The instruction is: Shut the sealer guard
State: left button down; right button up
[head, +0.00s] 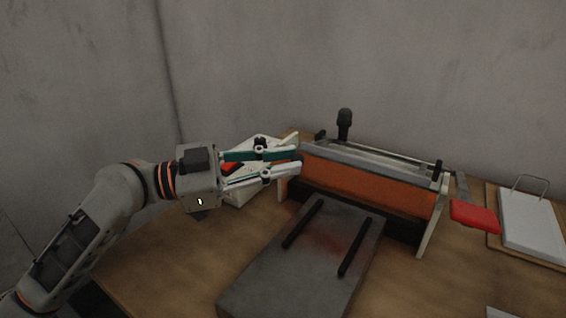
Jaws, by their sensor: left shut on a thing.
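The sealer (432,222) stands at the back of the table, with pale end plates and a grey top bar. Its guard (365,185) is an orange panel that slopes across the front, under the top bar. My left gripper (299,161) reaches in from the left, with its fingertips at the left end of the guard. Its fingers are shut on the guard's left end; the exact contact is small and partly hidden by the fingers. My right gripper is not in view.
A dark grey plate (290,272) with two black bars lies in front of the sealer. A black upright knob (344,118) stands behind it. A red piece (475,216) sticks out at its right. A clipboard (530,222) lies far right. Bare table (440,285) shows at front right.

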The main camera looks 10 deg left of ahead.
pick_arm(q)
jog(key=c, duration=2)
grip_release()
jog(key=shift+o, duration=0.2)
jog(key=shift+a, duration=0.1)
